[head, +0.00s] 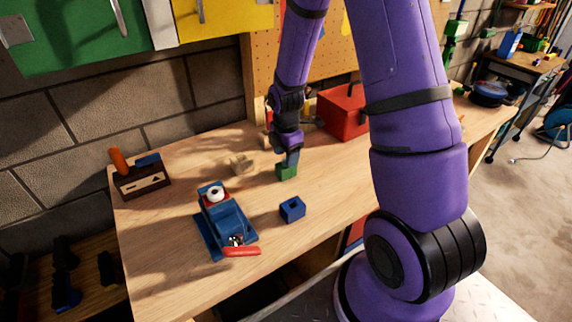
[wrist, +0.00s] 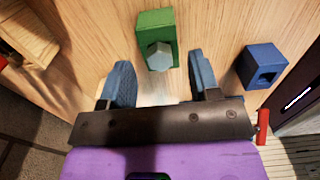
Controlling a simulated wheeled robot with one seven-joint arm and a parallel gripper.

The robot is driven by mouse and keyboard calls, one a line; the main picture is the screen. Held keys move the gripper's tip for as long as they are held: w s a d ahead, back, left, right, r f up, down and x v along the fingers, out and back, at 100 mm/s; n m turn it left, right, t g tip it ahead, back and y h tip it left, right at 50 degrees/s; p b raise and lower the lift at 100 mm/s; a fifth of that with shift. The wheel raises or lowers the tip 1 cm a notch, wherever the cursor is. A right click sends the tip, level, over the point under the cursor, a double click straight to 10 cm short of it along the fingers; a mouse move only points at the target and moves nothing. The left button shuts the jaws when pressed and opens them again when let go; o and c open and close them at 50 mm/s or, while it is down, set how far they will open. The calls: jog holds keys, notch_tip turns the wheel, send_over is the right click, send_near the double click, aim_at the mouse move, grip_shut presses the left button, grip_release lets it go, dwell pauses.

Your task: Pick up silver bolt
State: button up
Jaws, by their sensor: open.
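The silver bolt (wrist: 159,56) shows in the wrist view as a grey hexagonal head on a green block (wrist: 155,24). In the head view the green block (head: 287,172) stands on the workbench, and the bolt cannot be made out there. My gripper (head: 290,157) is just above the green block. In the wrist view my gripper (wrist: 160,76) is open, with one blue finger to the left of the bolt and one to the right. Its fingers look apart from the bolt, and nothing is held.
A blue block with a hole (head: 292,209) stands nearby on the workbench (head: 170,260). A blue vise (head: 230,222) with a red handle is front left. A wooden holder (head: 141,180), a small wooden piece (head: 240,163) and a red toolbox (head: 343,112) stand farther back.

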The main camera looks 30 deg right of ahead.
jog(key=shift+f, duration=0.75)
jog(key=c, duration=1.1)
jog(key=shift+o, duration=0.2)
jog(key=shift+r, duration=0.1)
